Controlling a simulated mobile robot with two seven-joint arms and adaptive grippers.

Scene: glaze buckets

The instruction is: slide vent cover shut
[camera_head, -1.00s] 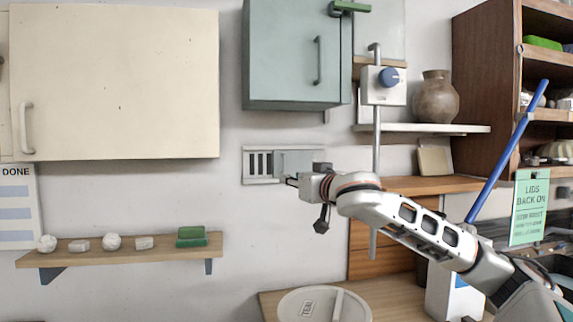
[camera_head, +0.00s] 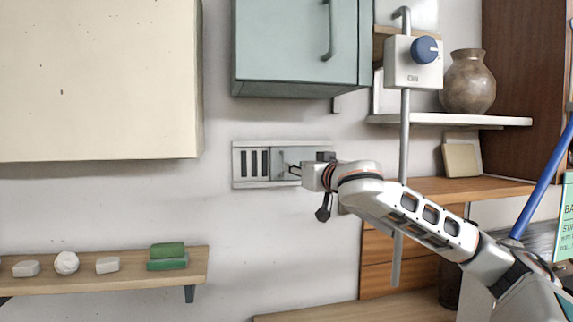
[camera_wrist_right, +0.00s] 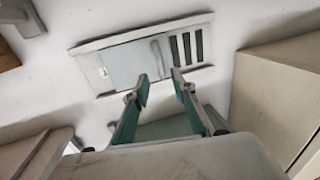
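The vent (camera_head: 238,163) is a pale grey wall plate below the teal cabinet. Dark vertical slots show uncovered at its left in the head view. Its sliding cover (camera_head: 276,153) sits to the right of the slots, with a small upright handle. The wrist view shows the vent turned around, with the cover (camera_wrist_right: 125,62) left of the open slots and the handle (camera_wrist_right: 157,52) near the slots. My right gripper (camera_wrist_right: 158,78) is open, its fingers apart and pointing at the handle; they appear short of it. It also shows in the head view (camera_head: 291,170). My left gripper is out of view.
The teal cabinet (camera_head: 295,45) hangs just above the vent, and a cream cabinet (camera_head: 100,80) is at upper left. A vertical metal rod (camera_head: 404,130) with a blue-knobbed box stands behind my right arm. A shelf (camera_head: 100,270) with small blocks is at lower left.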

